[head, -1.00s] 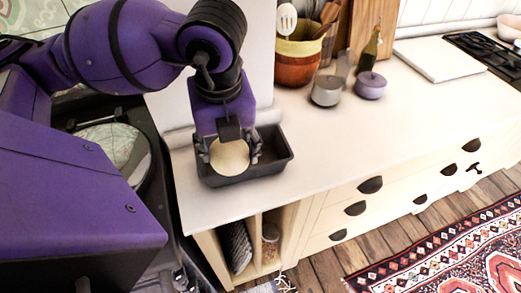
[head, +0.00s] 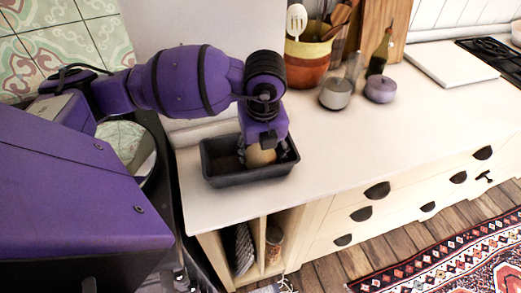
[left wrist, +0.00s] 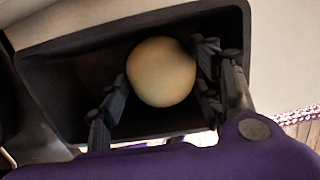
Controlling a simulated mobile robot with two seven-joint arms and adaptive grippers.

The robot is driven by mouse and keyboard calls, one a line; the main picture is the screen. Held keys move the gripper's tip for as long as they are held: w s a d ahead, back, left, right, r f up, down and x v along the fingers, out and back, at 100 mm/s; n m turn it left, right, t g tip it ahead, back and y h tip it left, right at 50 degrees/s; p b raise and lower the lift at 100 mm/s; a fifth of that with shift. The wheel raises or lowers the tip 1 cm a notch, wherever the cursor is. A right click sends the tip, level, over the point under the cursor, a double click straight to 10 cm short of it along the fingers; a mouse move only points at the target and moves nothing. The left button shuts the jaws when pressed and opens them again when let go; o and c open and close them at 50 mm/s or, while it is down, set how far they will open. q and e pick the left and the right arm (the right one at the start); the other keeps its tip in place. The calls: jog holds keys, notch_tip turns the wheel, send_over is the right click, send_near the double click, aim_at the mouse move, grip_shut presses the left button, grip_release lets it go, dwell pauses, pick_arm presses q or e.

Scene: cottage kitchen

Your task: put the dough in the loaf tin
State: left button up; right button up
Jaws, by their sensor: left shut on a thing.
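The dough (head: 261,156) is a pale, round ball. It also shows in the left wrist view (left wrist: 161,72), between the two dark fingers of my left gripper (left wrist: 160,88). My left gripper (head: 262,152) is shut on the dough and points down at the right part of the loaf tin. The loaf tin (head: 236,179) is dark and rectangular and stands on the counter near its left end. The dough is inside the tin's outline in both views; whether it touches the tin's floor is hidden. My right gripper is not in view.
The pale counter (head: 340,135) is clear to the right of the tin. A white board (head: 450,65) lies farther right.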

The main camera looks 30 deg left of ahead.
aim_at(262, 157)
pick_arm(q)
jog(key=o, duration=1.6)
jog(key=shift+c, duration=0.2)
notch_tip(262, 157, up, 12)
jog(key=s+d, duration=0.1)
jog(key=shift+s+d, duration=0.15)
jog(key=shift+s, duration=0.05)
